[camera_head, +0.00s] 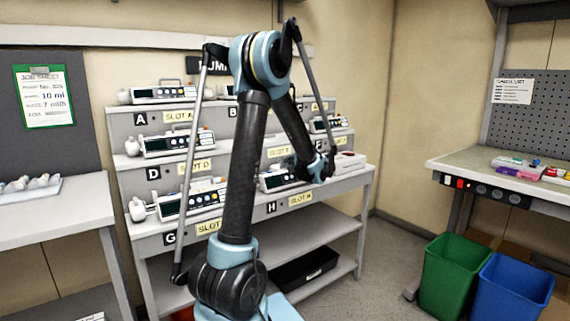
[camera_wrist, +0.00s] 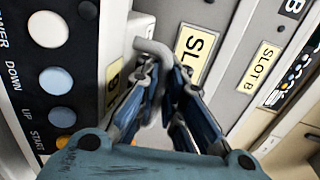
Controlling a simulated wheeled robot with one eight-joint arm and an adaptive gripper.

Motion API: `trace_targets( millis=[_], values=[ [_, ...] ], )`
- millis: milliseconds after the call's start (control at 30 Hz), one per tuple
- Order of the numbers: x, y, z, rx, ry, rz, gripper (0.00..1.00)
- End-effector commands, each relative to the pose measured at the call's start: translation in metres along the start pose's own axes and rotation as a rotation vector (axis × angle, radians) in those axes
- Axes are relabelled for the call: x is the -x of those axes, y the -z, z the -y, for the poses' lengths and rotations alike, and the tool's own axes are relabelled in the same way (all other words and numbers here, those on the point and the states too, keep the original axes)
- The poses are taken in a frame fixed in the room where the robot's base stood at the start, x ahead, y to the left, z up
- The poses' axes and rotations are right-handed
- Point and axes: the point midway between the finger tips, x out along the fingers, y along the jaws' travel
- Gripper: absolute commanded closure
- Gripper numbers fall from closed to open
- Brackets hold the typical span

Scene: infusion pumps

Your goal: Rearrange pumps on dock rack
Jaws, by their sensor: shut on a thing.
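A stepped grey dock rack (camera_head: 140,112) carries several white pumps with dark button panels. One pump (camera_head: 165,93) is in the top row at A, one (camera_head: 178,144) at D and one (camera_head: 188,204) at G. Another pump (camera_head: 278,180) is in the lower row near H, and one (camera_head: 326,124) is at the right of the middle row. My gripper (camera_head: 318,168) is low at the rack's right, beside the pump near H. In the wrist view its fingers (camera_wrist: 158,78) are closed around a grey bent handle (camera_wrist: 152,47). A pump panel (camera_wrist: 50,80) shows close at left; whether it belongs to that handle is unclear.
A white boxy item (camera_head: 350,161) sits at the lower row's right end. My arm crosses the rack's middle and hides part of it. A black bin (camera_head: 305,267) is on the lower shelf. Green (camera_head: 455,275) and blue (camera_head: 515,287) bins stand under the right-hand bench (camera_head: 465,160).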

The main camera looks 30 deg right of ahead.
Motion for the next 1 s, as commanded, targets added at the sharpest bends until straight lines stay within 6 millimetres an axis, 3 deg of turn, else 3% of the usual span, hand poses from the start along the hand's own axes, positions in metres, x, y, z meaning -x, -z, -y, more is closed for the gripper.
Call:
trace_targets(
  millis=[200,233,300,333,767,1000],
  values=[
    [0.000,0.000,-0.001,-0.001,0.001,0.000,1.00],
    [0.000,0.000,-0.001,-0.001,0.001,0.000,0.87],
    [0.000,0.000,-0.001,-0.001,0.001,0.000,0.71],
    [0.000,0.000,-0.001,-0.001,0.001,0.000,0.68],
    [0.000,0.000,-0.003,0.001,-0.002,0.000,0.68],
    [0.022,0.001,-0.002,-0.001,-0.001,-0.003,0.68]
  ],
)
